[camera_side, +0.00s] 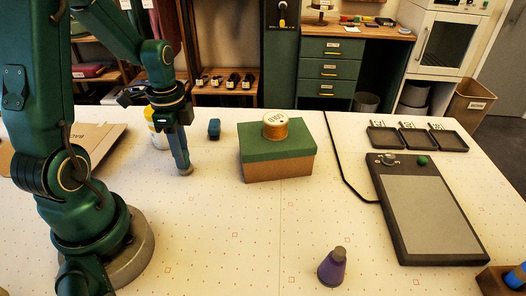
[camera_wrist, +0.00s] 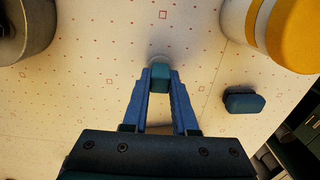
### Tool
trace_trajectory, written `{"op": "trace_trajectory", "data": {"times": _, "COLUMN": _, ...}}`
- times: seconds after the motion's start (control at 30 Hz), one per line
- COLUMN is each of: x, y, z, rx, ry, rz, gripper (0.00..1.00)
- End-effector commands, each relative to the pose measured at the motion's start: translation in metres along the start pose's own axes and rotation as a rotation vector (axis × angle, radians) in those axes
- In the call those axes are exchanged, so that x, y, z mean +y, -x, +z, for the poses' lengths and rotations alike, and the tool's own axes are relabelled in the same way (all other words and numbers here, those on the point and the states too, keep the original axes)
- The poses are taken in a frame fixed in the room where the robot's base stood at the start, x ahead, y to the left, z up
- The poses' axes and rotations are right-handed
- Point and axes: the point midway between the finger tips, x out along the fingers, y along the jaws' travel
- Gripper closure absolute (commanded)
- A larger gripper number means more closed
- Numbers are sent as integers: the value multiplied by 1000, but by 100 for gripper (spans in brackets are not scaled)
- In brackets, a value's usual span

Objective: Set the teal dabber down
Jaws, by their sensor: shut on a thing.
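In the side view my gripper (camera_side: 182,158) points down over the white table (camera_side: 220,220), left of the green-lidded box. The dabber's greyish round end (camera_side: 186,171) shows below the fingers, at or very near the tabletop; I cannot tell whether it touches. The fingers hide most of the dabber's body in this view.
A purple cone (camera_side: 332,267) stands in front. The table between is clear.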

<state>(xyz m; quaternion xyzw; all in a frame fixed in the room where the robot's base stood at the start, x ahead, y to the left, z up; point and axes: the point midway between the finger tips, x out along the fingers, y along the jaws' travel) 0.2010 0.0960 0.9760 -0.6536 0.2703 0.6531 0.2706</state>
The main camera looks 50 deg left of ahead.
Motion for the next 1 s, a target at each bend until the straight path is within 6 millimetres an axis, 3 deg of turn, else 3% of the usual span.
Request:
{"op": "trace_trajectory", "data": {"times": 0.33, "x": 0, "y": -3, "z": 0, "rx": 0, "ry": 0, "rz": 1, "gripper": 100}}
{"op": "trace_trajectory", "data": {"times": 0.37, "x": 0, "y": -4, "z": 0, "rx": 0, "ry": 0, "rz": 0, "gripper": 70}}
{"op": "trace_trajectory", "data": {"times": 0.43, "x": 0, "y": -3, "z": 0, "rx": 0, "ry": 0, "rz": -1, "gripper": 44}}
{"op": "trace_trajectory", "data": {"times": 0.8, "x": 0, "y": -1, "z": 0, "rx": 0, "ry": 0, "rz": -2, "gripper": 44}}
{"op": "trace_trajectory", "data": {"times": 1.0, "x": -2, "y": 21, "z": 0, "rx": 1, "ry": 0, "rz": -8, "gripper": 44}}
